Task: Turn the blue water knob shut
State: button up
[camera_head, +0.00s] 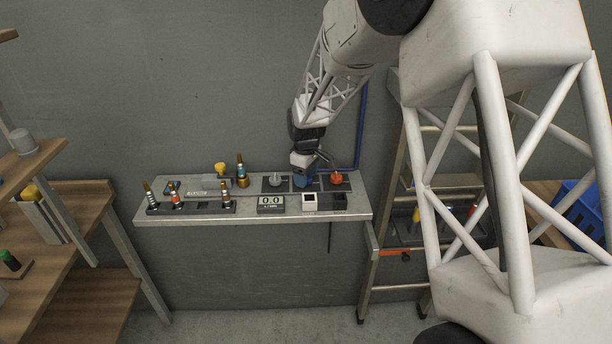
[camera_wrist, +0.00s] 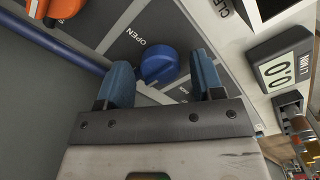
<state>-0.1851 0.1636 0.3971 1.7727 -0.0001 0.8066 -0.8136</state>
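The blue water knob (camera_wrist: 158,66) shows in the wrist view on a dark panel, with the word OPEN beside it. My gripper (camera_wrist: 161,62) is open, with one blue finger on each side of the knob. A gap shows between the knob and each finger, and nothing is gripped. In the head view my gripper (camera_head: 303,173) points down over the back of the bench, between a grey knob and a red knob. There I cannot separate the blue knob from the blue fingers.
A red-orange knob (camera_head: 336,179) and a grey knob (camera_head: 275,180) flank the gripper closely on the grey bench (camera_head: 250,220). A display (camera_head: 270,204) reads 0.0; in the wrist view it sits at right (camera_wrist: 285,71). Brass nozzles (camera_head: 242,172) stand to the left. A blue pipe (camera_head: 361,125) runs down the wall.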

jog(key=shift+r, duration=0.1)
dwell(0.3)
jog(key=shift+r, duration=3.75)
jog(key=shift+s+r, duration=0.1)
jog(key=shift+s, duration=0.05)
jog(key=shift+s+d+r, duration=0.2)
jog(key=s+d+r+m+t, duration=0.1)
jog(key=s+d+r+m, duration=0.4)
jog(key=s, duration=0.6)
jog(key=s+d+r+m, duration=0.1)
jog(key=s+d+r, duration=0.3)
jog(key=s+r, duration=0.45)
jog(key=s+d+m, duration=0.1)
jog(key=s+m, duration=0.1)
jog(key=s, duration=0.6)
jog(key=s+d+f+m+t, duration=0.1)
jog(key=s+d, duration=0.1)
jog(key=s, duration=0.6)
jog(key=s+d+f+m, duration=0.1)
jog(key=s+d+m, duration=0.1)
jog(key=s, duration=0.7)
jog(key=shift+s+f+m+t, duration=0.1)
jog(key=shift+f+m+t, duration=0.1)
jog(key=shift+m+t, duration=0.1)
